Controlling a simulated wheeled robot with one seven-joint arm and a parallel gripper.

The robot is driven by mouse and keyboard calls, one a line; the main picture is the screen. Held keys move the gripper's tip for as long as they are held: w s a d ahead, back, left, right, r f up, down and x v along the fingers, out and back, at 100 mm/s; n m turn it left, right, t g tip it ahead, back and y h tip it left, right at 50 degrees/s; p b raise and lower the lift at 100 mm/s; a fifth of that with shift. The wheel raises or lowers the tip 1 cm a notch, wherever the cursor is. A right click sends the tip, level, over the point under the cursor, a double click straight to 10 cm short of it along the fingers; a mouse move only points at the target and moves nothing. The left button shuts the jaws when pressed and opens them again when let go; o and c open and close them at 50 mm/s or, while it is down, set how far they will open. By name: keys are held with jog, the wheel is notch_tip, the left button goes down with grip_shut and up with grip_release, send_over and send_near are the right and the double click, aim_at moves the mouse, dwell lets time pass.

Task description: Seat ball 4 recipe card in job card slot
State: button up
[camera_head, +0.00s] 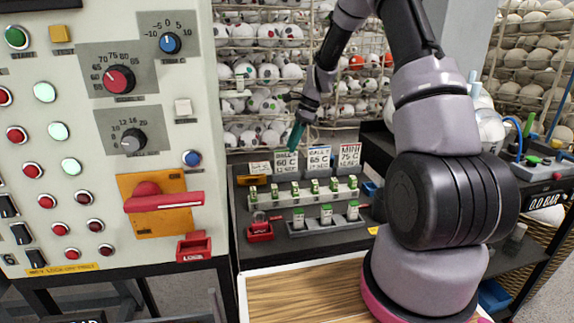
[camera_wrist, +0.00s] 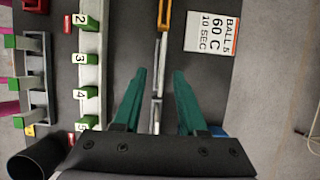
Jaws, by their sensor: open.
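Three white recipe cards stand in a row at the back of the dark bench in the head view. The left one (camera_head: 286,162) has a green top and reads 60 C; its ball number looks like 4 but is small. My gripper (camera_head: 297,136) is open just above this card. In the wrist view my green fingers (camera_wrist: 158,75) stand apart on either side of a thin upright edge, seen end-on. An orange-yellow holder (camera_wrist: 164,15), likely the job card slot, lies beyond the fingertips; it also shows at the bench's left (camera_head: 256,181).
A loose-looking BALL 5 card (camera_wrist: 209,33) lies behind the holder. Blue-topped 65 C (camera_head: 319,158) and red-topped MINI (camera_head: 349,156) cards stand to the right. A rail of numbered green blocks (camera_wrist: 91,45) runs in front. The control panel (camera_head: 105,205) flanks the bench's left.

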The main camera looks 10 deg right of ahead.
aim_at(286, 164)
jog(key=x, duration=0.7)
jog(key=shift+w+a+f, duration=0.1)
jog(key=shift+a+f, duration=0.1)
jog(key=shift+a, duration=0.15)
grip_shut()
